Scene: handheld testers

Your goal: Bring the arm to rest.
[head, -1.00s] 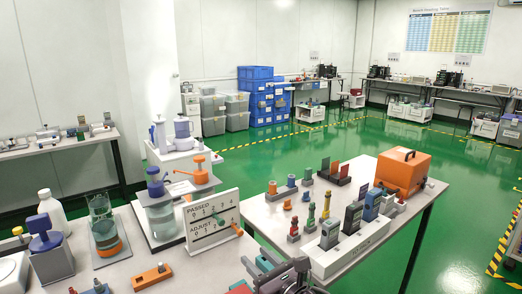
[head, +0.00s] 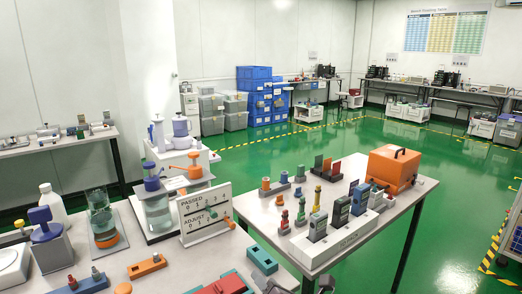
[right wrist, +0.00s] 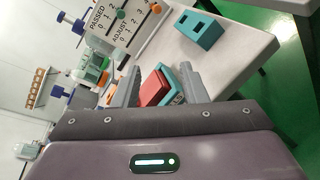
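My right gripper (right wrist: 160,78) shows in the right wrist view with its two grey fingers apart and nothing held between them. A red-and-teal item (right wrist: 155,88) appears beyond the fingers, over the bench. In the head view only a dark part of my right gripper (head: 275,287) shows at the bottom edge; its fingertips are hard to make out. Several handheld testers, such as a grey one (head: 340,213), stand upright in a white rack (head: 345,240) on the right table, apart from the gripper. My left gripper is not in view.
A teal block (head: 262,261) and a red-and-teal item (head: 227,284) lie near the front bench edge. The PASSED/ADJUST board (head: 206,213) stands behind them. An orange case (head: 393,168) sits on the right table (head: 405,205).

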